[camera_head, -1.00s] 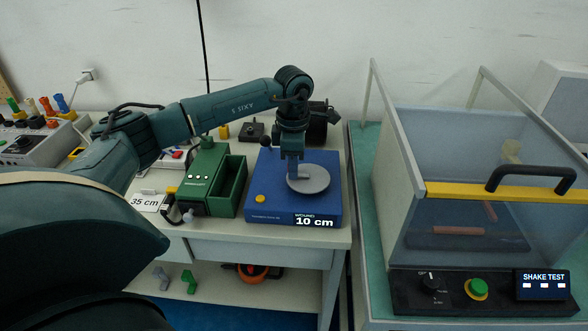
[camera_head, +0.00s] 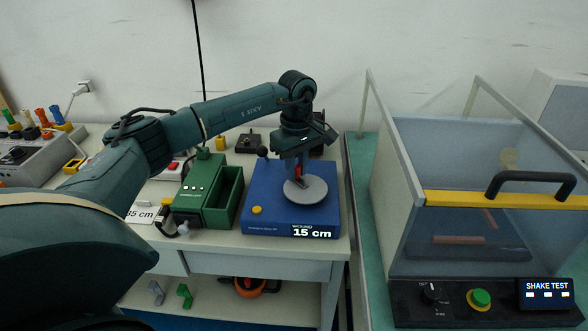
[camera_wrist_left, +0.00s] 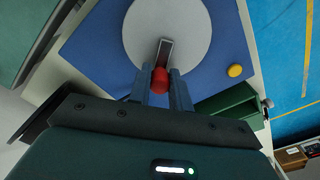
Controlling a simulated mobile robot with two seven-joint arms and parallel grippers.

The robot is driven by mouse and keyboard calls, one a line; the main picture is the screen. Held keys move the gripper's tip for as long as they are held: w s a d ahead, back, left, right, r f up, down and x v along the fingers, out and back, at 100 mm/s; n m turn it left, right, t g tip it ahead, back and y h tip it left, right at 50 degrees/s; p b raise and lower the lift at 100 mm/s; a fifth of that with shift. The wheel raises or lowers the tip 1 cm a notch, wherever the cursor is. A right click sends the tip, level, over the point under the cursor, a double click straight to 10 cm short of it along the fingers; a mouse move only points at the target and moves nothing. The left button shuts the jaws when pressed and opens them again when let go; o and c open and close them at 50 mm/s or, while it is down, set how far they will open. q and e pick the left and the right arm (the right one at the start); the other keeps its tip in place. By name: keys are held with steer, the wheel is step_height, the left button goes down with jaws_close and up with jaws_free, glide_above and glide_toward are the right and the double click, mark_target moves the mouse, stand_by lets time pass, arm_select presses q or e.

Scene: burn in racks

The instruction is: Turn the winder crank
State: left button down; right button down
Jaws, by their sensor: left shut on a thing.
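The winder is a blue box (camera_head: 262,218) on the bench with a grey round disc (camera_head: 312,190) on top and a yellow button (camera_head: 257,210). Its display (camera_head: 313,232) reads "WOUND 15 cm". My left gripper (camera_head: 299,178) reaches down over the disc from behind. In the left wrist view, its fingers (camera_wrist_left: 161,88) are shut on the red crank knob (camera_wrist_left: 159,80), at the end of a grey crank arm (camera_wrist_left: 165,55) lying across the disc (camera_wrist_left: 140,28). My right gripper is not in view.
A green box (camera_head: 206,190) stands just left of the winder, beside a "35 cm" card (camera_head: 140,213). A dark ball-topped lever (camera_head: 262,152) rises behind. The shake test cabinet (camera_head: 505,195) stands right, across a narrow gap.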

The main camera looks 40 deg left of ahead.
arm_select(q)
steer(key=shift+w+d+m, duration=0.15)
steer(key=shift+w+m, duration=0.2)
steer(key=shift+m, duration=0.65)
steer(key=c, duration=1.3)
jaws_free()
step_height(320, 180, up, 13)
steer(key=shift+r, duration=0.15)
